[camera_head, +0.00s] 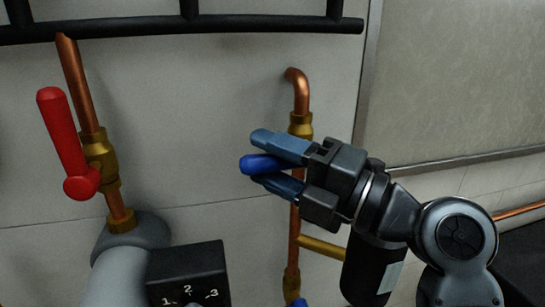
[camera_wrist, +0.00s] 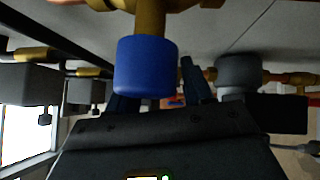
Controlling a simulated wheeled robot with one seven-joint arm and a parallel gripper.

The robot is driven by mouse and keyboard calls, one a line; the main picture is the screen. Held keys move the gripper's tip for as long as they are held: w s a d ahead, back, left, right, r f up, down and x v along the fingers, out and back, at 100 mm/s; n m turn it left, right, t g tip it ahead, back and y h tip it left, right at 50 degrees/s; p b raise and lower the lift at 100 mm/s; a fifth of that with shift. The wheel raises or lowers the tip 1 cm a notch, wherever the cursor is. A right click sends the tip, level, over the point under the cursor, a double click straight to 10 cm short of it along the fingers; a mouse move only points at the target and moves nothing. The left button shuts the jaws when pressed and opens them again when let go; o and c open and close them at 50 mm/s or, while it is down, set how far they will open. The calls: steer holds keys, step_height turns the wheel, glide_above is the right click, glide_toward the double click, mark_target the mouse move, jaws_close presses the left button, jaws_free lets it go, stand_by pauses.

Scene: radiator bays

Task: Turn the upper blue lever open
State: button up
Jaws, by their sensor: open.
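The upper blue lever (camera_head: 260,164) is on a brass valve (camera_head: 300,125) in the right copper pipe. Its rounded end shows between the two blue-grey fingers of my gripper (camera_head: 258,159); the rest is hidden behind the gripper. My gripper is open, one finger above the lever and one below it. I cannot tell whether either finger touches it. In the wrist view a blue cylindrical part (camera_wrist: 147,67) on a brass stem is close to the camera and overlaps one finger. A second blue part (camera_head: 297,302), lower on the same pipe, is mostly cut off.
A red lever (camera_head: 62,135) is on the left pipe, well apart from my gripper. A black numbered box (camera_head: 188,275) stands below it beside a grey pipe. A black radiator rail (camera_head: 180,25) crosses above. The wall between the two pipes is clear.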

jaws_close()
stand_by(0.3)
